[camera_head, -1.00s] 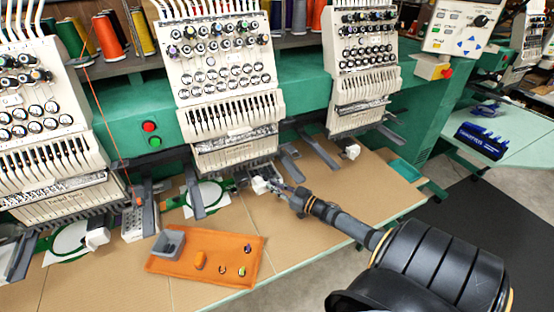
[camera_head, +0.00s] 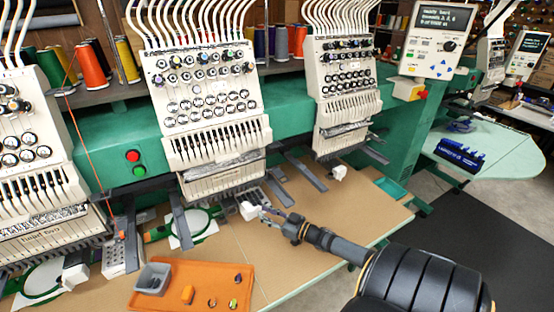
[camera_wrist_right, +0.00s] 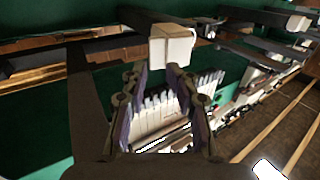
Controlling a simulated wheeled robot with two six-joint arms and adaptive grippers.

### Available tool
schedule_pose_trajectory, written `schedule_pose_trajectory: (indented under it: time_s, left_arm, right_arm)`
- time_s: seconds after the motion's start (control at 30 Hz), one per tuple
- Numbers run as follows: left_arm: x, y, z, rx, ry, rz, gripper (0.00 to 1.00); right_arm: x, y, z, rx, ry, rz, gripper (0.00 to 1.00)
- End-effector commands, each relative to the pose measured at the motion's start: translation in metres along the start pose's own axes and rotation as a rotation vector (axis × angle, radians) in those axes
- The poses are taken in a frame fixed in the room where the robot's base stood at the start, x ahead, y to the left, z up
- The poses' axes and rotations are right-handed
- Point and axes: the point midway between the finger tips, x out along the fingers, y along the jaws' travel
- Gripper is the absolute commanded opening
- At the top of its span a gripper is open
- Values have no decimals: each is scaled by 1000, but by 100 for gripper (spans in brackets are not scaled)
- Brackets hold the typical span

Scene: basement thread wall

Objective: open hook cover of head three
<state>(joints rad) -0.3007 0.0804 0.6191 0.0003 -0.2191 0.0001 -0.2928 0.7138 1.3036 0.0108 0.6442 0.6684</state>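Three embroidery heads are in view in the head view: a left one (camera_head: 38,180), a middle one (camera_head: 205,105) and a right one (camera_head: 345,80). I see no head number. A small white block-like hook cover (camera_head: 249,211) sits low under the middle head. It shows in the right wrist view (camera_wrist_right: 172,45) just beyond my fingertips. My right gripper (camera_head: 268,213) is beside this block on its right, with its fingers apart and nothing between them (camera_wrist_right: 158,78). I cannot tell whether they touch it. Similar white blocks are under the right head (camera_head: 339,172) and left head (camera_head: 75,276). My left gripper is out of view.
An orange tray (camera_head: 210,275) with a grey bin (camera_head: 152,279) and small parts lies at the front of the tan table (camera_head: 350,225). Dark grey arms (camera_head: 306,172) jut out beneath the heads. The control panel (camera_head: 435,42) is at upper right. The tabletop right of my gripper is clear.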

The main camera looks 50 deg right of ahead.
Motion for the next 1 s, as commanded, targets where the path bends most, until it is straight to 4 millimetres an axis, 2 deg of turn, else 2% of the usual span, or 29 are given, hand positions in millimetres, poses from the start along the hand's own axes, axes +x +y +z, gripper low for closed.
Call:
schedule_pose_trajectory:
  time_s: [0.03, 0.2, 0.4, 0.57, 1.0]
  left_arm:
    - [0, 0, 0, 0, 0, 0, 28]
    - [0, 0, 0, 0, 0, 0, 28]
    - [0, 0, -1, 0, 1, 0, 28]
    - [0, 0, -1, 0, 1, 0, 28]
    - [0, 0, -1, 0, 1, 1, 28]
  right_arm:
    - [-14, -1, 2, -1, -9, -3, 28]
    - [-56, -1, 1, -1, -7, -5, 28]
    - [-88, -1, 0, 0, -2, -3, 28]
    - [-96, -1, -1, 0, 1, -2, 28]
    - [-96, -1, -1, 0, 2, -1, 28]
